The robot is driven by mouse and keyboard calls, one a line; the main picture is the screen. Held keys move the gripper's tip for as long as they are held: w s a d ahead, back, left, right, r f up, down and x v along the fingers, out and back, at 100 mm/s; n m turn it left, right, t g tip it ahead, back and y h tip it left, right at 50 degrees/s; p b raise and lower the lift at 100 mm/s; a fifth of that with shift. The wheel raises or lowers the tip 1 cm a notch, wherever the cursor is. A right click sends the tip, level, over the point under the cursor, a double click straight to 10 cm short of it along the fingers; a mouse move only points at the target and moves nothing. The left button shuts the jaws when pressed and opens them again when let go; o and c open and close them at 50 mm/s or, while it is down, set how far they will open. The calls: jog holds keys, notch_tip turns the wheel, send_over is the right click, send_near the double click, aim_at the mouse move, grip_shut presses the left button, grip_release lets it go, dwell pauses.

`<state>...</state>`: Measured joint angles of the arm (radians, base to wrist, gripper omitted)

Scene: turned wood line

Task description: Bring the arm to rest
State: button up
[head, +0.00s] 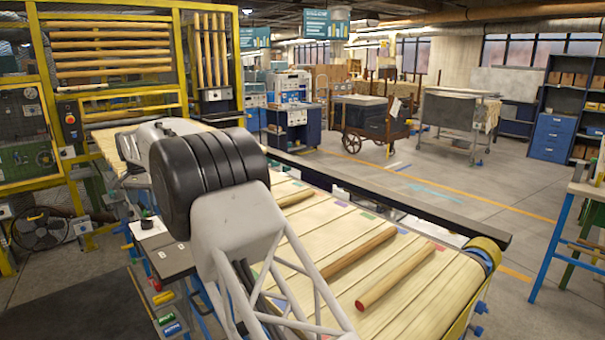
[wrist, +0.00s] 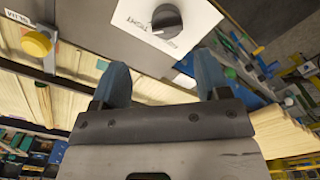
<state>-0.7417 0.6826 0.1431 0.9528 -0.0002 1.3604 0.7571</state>
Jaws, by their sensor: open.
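My gripper (wrist: 161,78) shows in the wrist view with its two blue fingers spread apart and nothing between them. Beyond the fingertips is a white plate with a black knob (wrist: 167,19); the fingers look clear of it, though the distance is hard to judge. In the head view my grey and black arm spans the middle of the picture, and my gripper cannot be made out there. A white plate with a dark knob (head: 147,226) also shows there, left of my arm.
A slatted conveyor (head: 340,218) runs beneath and beyond my arm, carrying wooden rods (head: 395,277) and coloured patches. A dark rail (head: 400,204) edges its far side. A yellow machine frame (head: 112,115) stands at left. In the wrist view a yellow button (wrist: 37,43) sits upper left.

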jog(key=s+d+r, duration=0.1)
jog(key=d+r, duration=0.5)
jog(key=d, duration=0.7)
jog(key=s+d+r, duration=0.1)
jog(key=d+r, duration=0.4)
jog(key=d, duration=0.8)
jog(key=s+d+r, duration=0.2)
jog(key=s+d, duration=0.2)
jog(key=d, duration=0.3)
jog(key=s+d+r+t, duration=0.1)
jog(key=s+d, duration=0.2)
jog(key=d, duration=0.4)
jog(key=s+d+r, duration=0.2)
jog(key=s+d, duration=0.2)
jog(key=d, duration=0.4)
jog(key=s+d+f+t, duration=0.1)
jog(key=s+d+f, duration=0.2)
jog(key=s+d, duration=1.5)
jog(key=s+d+f, duration=0.3)
jog(key=s, duration=0.4)
jog(key=s+d+f, duration=0.3)
jog(key=s+f, duration=0.1)
jog(key=s, duration=0.3)
jog(key=s+d+f, duration=0.3)
jog(key=s+f, duration=0.1)
jog(key=s, duration=0.3)
jog(key=shift+s+d+t, duration=0.3)
jog(key=shift+s+d, duration=0.1)
jog(key=shift+f, duration=0.1)
